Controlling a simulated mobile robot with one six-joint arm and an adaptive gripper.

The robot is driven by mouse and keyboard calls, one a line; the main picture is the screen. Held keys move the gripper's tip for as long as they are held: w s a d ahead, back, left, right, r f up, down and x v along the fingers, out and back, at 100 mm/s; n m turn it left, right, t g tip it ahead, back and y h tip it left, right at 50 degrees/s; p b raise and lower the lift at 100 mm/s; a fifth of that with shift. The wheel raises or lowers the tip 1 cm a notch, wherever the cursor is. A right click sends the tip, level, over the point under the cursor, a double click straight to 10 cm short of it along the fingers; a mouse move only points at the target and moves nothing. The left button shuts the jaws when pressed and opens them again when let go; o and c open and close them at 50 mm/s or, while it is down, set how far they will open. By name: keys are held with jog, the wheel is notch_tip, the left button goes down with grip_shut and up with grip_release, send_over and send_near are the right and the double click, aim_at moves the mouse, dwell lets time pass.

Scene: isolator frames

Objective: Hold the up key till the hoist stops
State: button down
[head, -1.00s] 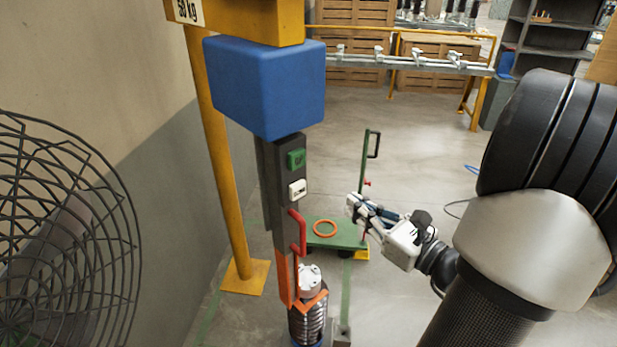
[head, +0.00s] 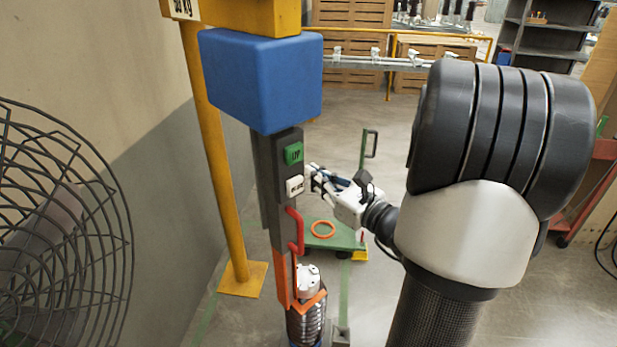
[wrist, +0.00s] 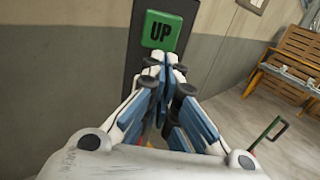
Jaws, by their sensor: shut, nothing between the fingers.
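The green UP key (head: 294,153) is on the dark control column under the blue hoist housing (head: 262,82). It also shows in the wrist view (wrist: 161,30), just above my fingertips. A white key (head: 295,186) sits below it. My gripper (head: 311,170) is shut and empty, just right of the column, with its tips a little lower than the UP key. In the wrist view my fingertips (wrist: 163,58) overlap the column below the key; I cannot tell whether they touch it.
A red handle (head: 297,231) sticks out of the column below the keys. A yellow post (head: 222,180) stands behind, and a wire fan guard (head: 60,220) is at left. A green trolley (head: 338,237) with an orange ring is on the floor behind my gripper.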

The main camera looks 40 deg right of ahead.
aim_at(294, 154)
jog(key=shift+w, duration=1.35)
jog(key=shift+w, duration=0.1)
